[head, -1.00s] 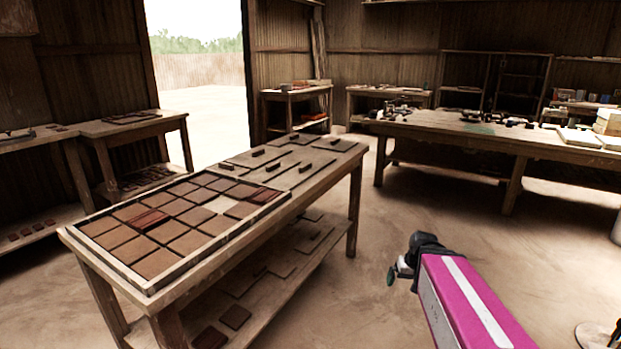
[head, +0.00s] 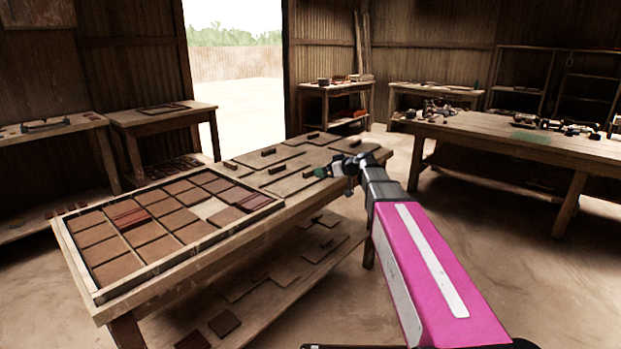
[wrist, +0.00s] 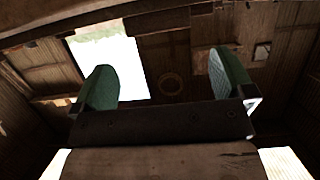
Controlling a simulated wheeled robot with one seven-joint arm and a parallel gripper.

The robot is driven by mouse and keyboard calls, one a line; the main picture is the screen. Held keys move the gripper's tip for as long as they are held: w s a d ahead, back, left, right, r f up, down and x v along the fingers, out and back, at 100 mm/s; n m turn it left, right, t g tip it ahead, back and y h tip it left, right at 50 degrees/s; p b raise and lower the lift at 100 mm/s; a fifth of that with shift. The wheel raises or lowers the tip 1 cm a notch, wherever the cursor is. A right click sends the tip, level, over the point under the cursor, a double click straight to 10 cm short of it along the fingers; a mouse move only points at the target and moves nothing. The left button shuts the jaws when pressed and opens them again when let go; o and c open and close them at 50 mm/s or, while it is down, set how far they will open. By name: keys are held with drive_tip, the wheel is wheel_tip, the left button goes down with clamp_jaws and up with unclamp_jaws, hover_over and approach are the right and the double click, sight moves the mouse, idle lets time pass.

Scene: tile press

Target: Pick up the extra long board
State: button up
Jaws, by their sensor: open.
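Several flat wooden boards with dark grip bars lie on the far half of the work table (head: 215,255). One board lies at the back (head: 310,141), one at the left (head: 262,157), and one nearer the right edge (head: 292,184). I cannot tell which is the extra long one. In the head view my gripper (head: 326,171) is beside and seemingly above the right-hand boards, hiding part of them. In the wrist view its green fingers stand wide apart (wrist: 165,82) with nothing between them. No board is recognisable there.
A framed tray of brown tiles (head: 92,283) fills the table's near half. More boards lie on its lower shelf (head: 285,262). A cluttered long table (head: 500,130) stands at right, a side table (head: 150,117) at left. Open floor (head: 480,225) lies between the tables.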

sight(311, 169)
drive_tip(key=x, duration=0.8)
drive_tip(key=shift+w, duration=0.2)
drive_tip(key=shift+r, duration=0.1)
drive_tip(key=c, duration=0.9)
drive_tip(key=shift+c, duration=0.2)
